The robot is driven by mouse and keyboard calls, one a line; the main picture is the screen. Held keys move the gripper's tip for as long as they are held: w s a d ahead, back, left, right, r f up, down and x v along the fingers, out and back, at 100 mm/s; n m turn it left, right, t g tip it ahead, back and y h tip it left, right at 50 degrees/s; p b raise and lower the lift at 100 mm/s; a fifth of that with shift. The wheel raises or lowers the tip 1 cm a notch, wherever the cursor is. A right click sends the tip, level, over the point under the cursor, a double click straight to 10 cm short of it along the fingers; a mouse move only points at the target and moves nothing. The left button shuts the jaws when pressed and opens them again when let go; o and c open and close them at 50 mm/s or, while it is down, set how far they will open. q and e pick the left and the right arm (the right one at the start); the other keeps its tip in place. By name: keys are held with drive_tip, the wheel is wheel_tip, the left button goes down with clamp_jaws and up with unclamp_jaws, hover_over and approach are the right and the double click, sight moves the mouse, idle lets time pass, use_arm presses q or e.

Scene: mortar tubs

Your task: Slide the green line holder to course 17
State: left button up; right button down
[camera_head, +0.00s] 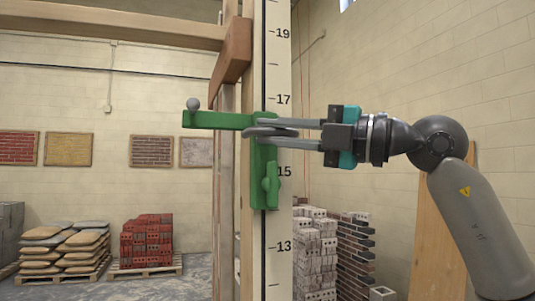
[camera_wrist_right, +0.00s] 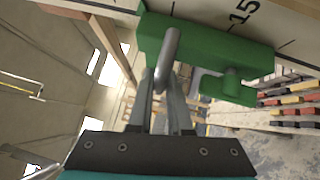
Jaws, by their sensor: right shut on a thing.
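The green line holder (camera_head: 262,160) sits against the pale marked post (camera_head: 278,215). Its side arm, with a grey knob, points left just below the 17 mark, and its body reaches down past the 15 mark. My right gripper (camera_head: 272,131) comes in from the right and is shut on the holder at its upper part, around a grey grip piece. In the right wrist view the green holder (camera_wrist_right: 205,50) lies across the top, near the printed 15, with a grey bar between my fingers. The exact contact is partly hidden. My left gripper is not in view.
A wooden frame with a brown block (camera_head: 232,60) stands left of the post, above the holder's arm. Stacked bricks (camera_head: 315,245) stand behind at right. Sacks (camera_head: 65,247) and red bricks (camera_head: 147,243) sit on pallets at back left. The post's face above the holder looks clear.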

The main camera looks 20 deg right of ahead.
wheel_tip(320, 180, up, 3)
drive_tip(key=shift+d+f+p, duration=0.1)
drive_tip(key=shift+p, duration=0.7)
drive_tip(key=shift+r+p, duration=0.4)
drive_tip(key=shift+r, duration=0.15)
drive_tip(key=c, duration=1.2)
unclamp_jaws()
drive_tip(key=shift+c, duration=0.2)
drive_tip(key=o, duration=0.4)
drive_tip(key=shift+f, duration=0.15)
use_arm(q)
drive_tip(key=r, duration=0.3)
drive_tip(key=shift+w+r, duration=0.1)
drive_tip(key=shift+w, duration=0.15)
